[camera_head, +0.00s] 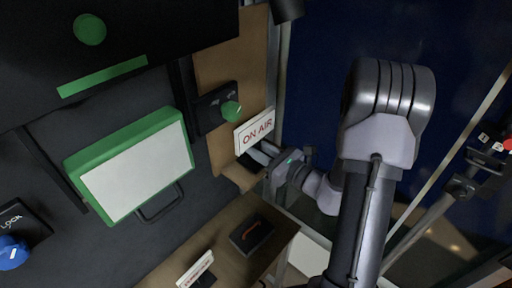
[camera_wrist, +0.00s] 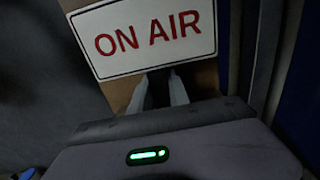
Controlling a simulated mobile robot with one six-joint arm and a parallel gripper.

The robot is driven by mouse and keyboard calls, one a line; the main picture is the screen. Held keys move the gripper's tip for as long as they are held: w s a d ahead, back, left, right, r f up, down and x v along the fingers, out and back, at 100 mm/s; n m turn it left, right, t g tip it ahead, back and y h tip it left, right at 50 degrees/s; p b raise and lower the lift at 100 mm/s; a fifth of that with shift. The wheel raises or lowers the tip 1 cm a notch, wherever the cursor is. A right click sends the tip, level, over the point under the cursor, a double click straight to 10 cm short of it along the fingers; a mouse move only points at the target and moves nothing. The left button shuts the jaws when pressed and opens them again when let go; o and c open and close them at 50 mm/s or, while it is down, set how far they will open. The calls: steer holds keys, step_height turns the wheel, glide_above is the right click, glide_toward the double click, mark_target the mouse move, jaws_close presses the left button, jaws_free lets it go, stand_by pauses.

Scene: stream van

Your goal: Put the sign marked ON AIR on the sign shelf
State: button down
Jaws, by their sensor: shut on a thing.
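A small wooden ledge (camera_head: 240,178), apparently the sign shelf, juts out below the sign and my fingers. I cannot tell whether the sign touches it; the fingers hide the sign's lower edge.
A black switch box with a green knob (camera_head: 231,110) is just left of the sign. A green-framed white panel (camera_head: 134,172) is farther left. Below, a wooden desk (camera_head: 220,222) holds a dark box (camera_head: 251,233) and another white sign (camera_head: 195,269).

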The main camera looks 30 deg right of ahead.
steer(key=c, duration=1.3)
jaws_free()
steer(key=shift+w+f, duration=0.1)
steer(key=shift+o, duration=0.2)
